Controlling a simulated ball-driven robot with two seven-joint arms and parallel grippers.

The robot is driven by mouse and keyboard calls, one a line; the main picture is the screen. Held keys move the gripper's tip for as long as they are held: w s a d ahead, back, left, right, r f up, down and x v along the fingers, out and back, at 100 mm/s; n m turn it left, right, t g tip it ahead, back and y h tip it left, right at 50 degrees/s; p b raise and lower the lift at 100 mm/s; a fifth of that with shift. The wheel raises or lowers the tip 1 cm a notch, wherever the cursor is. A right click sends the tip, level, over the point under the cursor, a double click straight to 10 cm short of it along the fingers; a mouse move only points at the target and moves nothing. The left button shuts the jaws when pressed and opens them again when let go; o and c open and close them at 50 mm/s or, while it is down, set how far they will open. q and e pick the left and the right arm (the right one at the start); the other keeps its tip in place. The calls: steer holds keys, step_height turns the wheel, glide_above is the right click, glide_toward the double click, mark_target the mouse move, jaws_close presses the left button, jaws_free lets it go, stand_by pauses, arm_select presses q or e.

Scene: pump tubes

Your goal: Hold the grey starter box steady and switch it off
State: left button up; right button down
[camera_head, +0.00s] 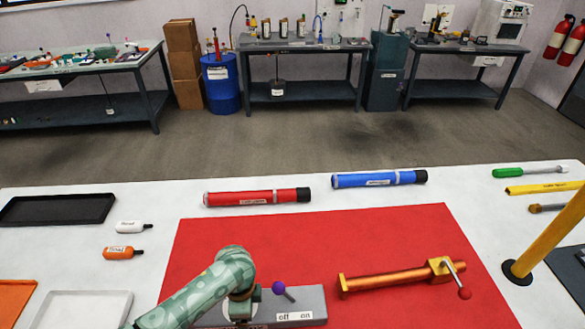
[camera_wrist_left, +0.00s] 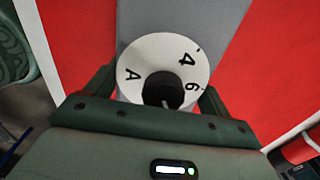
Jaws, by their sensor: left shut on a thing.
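The grey starter box (camera_head: 312,300) lies on the red mat at the bottom of the head view. Its lever with a purple ball (camera_head: 278,287) leans left, towards the "off" side of the white off/on label (camera_head: 294,316). My left gripper (camera_head: 240,308) is at the box's left end, its fingers partly hidden by my wrist. A white dial (camera_wrist_left: 140,62) marked A, 4 and 6, with a black knob, sits between the fingers. My right gripper is not in view.
An orange clamp-like device (camera_head: 395,277) with a red-balled handle lies right of the box on the red mat (camera_head: 320,230). Red (camera_head: 257,197) and blue (camera_head: 379,179) tubes lie behind. A yellow post (camera_head: 545,240) stands at the right. Trays (camera_head: 85,296) lie left.

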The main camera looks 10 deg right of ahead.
arm_select(q)
steer(key=o, duration=1.3)
steer(key=shift+a, duration=0.1)
steer(key=shift+r, duration=0.1)
